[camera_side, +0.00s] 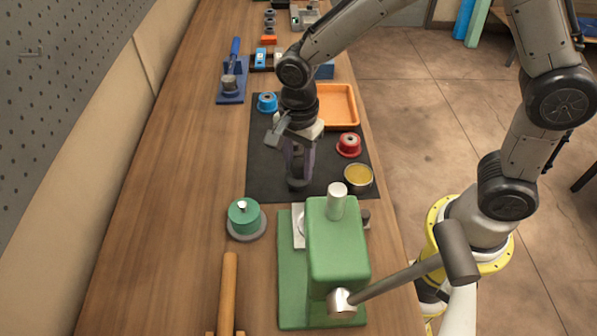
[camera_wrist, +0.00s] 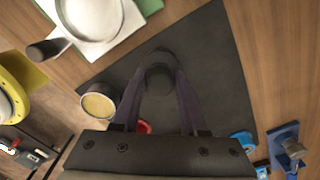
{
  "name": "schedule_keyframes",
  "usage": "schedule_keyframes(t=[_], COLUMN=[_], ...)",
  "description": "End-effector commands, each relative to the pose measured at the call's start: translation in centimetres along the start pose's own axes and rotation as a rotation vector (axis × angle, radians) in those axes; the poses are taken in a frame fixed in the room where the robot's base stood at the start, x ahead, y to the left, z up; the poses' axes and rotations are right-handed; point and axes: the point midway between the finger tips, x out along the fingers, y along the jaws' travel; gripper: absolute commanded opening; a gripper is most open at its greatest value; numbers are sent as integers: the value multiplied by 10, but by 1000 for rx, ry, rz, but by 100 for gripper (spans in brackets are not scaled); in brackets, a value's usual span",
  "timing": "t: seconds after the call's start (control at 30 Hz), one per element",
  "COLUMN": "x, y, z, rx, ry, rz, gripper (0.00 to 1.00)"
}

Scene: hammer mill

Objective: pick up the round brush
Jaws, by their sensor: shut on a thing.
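My gripper (camera_side: 298,168) points down over the black mat (camera_side: 262,150), its two fingers closed on a small dark round thing, which I take to be the round brush (camera_side: 298,184). In the wrist view the fingertips (camera_wrist: 160,82) meet at the sides of the same dark round brush (camera_wrist: 160,58). The fingers hide part of it, and its bristles cannot be made out. It is dark against the dark mat, so I cannot tell whether it touches the mat.
A tin with yellow contents (camera_side: 358,178) and a red knobbed piece (camera_side: 349,145) stand to the right. A blue piece (camera_side: 267,102) and an orange tray (camera_side: 337,103) are behind. The green mill (camera_side: 337,240) and a green round piece (camera_side: 243,216) are in front.

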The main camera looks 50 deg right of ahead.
Motion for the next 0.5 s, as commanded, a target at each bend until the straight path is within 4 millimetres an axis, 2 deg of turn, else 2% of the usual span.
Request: schedule_keyframes(t=[0.27, 0.43, 0.5], x=[-11, -34, -46], y=[-1, -1, 11], z=[0, 0, -2], rx=[0, 0, 0], ry=[-1, -1, -2], rz=[-4, -6, -7], gripper=[0, 0, 0])
